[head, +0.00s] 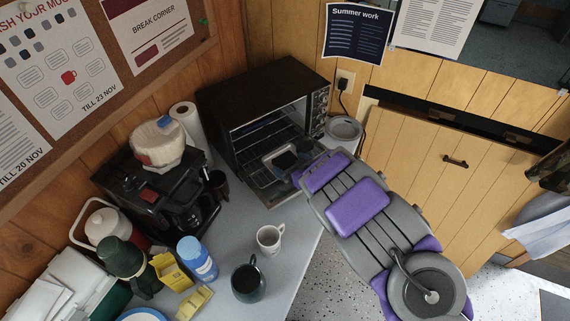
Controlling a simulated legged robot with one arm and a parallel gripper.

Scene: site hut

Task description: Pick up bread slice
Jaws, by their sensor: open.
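I cannot make out a bread slice for certain. The black toaster oven (262,90) stands open at the back of the counter, with wire racks inside. My grey and purple arm reaches from the lower right to the oven's mouth. My gripper (291,165) is at the arm's far end, at the oven opening, and is open. Its fingers are small and partly hidden by the arm. A dark patch in a pale frame shows there, too unclear to name. I see nothing clearly held.
A white mug (269,238) and a dark green mug (248,283) stand on the grey counter (232,226) in front of the oven. A round grey dish (344,128) is right of the oven.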

